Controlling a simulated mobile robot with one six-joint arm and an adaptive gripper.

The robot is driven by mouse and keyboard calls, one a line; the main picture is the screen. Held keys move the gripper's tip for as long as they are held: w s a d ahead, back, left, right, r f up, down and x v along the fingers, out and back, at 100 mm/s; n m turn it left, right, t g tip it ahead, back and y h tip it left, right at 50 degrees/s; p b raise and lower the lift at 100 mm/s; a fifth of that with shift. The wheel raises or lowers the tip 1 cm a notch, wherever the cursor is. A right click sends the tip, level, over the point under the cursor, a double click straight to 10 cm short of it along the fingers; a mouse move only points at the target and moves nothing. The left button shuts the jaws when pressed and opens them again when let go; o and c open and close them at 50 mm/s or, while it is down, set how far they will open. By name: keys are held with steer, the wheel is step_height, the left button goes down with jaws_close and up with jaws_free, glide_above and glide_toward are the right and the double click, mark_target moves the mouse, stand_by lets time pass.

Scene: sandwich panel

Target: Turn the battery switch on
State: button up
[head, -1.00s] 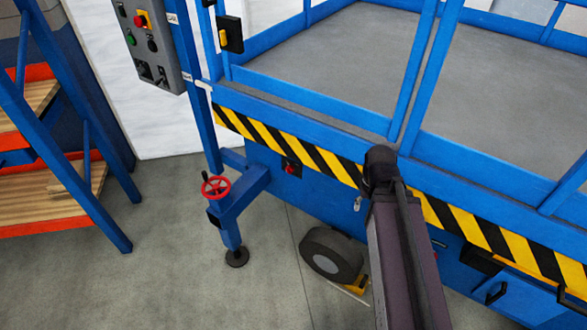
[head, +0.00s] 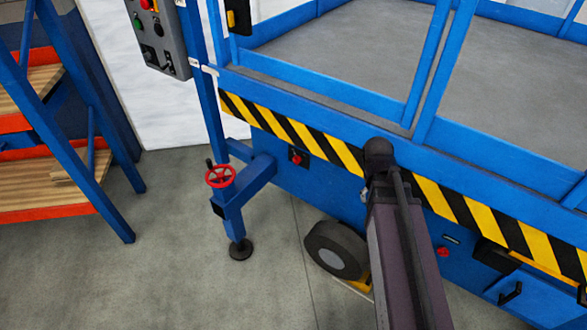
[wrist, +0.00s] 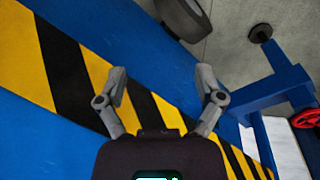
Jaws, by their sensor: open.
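A small red knob on a dark plate (head: 297,157) sits on the blue side of the lift, below the striped edge. A second red knob (head: 443,251) sits further right on the same side, beside my arm. Neither has a readable label, so I cannot tell which is the battery switch or its position. My gripper (wrist: 163,84) is open and empty in the wrist view, its two fingers apart over the blue and striped side. In the head view my arm hides most of it. Neither knob is clear in the wrist view.
A blue outrigger with a red handwheel (head: 220,176) stands left of the first knob. A dark wheel (head: 337,251) is below. A grey control box (head: 158,38) hangs on a post. Orange and blue shelving (head: 75,213) stands left. Floor between is clear.

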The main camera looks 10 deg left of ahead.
steer(key=w+a+f+n+t+h+b, duration=0.35)
steer(key=w+f+n+b, duration=0.35)
steer(key=w+f+b, duration=0.5)
steer(key=n+t+h+b, duration=0.3)
steer(key=n+t+b, duration=0.9)
steer(key=n+b, duration=1.35)
glide_toward(295, 160)
steer(key=s+a+m+b, duration=0.2)
steer(key=s+m+b, duration=0.1)
steer(key=m+b, duration=0.25)
steer(key=shift+s+f+g, duration=0.1)
steer(key=shift+f+g, duration=0.15)
steer(key=shift+f, duration=0.1)
steer(key=x, duration=1.3)
steer(key=shift+w+d, duration=0.3)
